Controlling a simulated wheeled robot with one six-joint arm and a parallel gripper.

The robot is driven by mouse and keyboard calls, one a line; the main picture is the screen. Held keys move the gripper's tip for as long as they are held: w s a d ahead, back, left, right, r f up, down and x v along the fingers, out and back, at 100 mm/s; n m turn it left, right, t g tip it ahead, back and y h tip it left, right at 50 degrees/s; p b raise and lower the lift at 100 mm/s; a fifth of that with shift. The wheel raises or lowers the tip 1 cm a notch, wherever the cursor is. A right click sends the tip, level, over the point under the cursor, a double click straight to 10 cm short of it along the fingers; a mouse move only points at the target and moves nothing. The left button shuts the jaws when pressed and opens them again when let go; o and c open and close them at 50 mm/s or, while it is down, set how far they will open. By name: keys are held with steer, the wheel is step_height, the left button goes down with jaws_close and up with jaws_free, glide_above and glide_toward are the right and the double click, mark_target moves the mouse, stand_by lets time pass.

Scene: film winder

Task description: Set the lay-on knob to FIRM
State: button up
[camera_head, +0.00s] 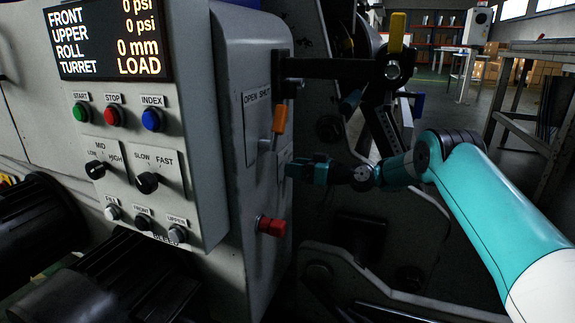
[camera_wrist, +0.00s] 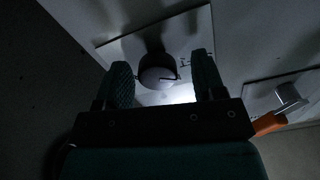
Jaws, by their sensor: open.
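In the wrist view a round dark knob (camera_wrist: 158,70) sits on a pale plate (camera_wrist: 122,48) fixed to the machine. A thin mark on the knob points roughly right in that view. The lettering beside it is too dark and small to read, so I cannot tell its setting. My gripper (camera_wrist: 162,63) is open, with one finger on each side of the knob and visible gaps between. In the head view my gripper (camera_head: 290,169) is at the cabinet's right side face and hides the knob there.
An orange-handled lever (camera_head: 280,120) beside the OPEN SHUT plate is just above my gripper; its orange end (camera_wrist: 268,124) shows in the wrist view. A red button (camera_head: 271,226) sticks out below. A black bar (camera_head: 335,68) crosses above. The display (camera_head: 108,40) reads LOAD for TURRET.

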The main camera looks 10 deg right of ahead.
steer(key=shift+w+a, duration=0.1)
steer(key=shift+w, duration=0.05)
steer(key=c, duration=0.9)
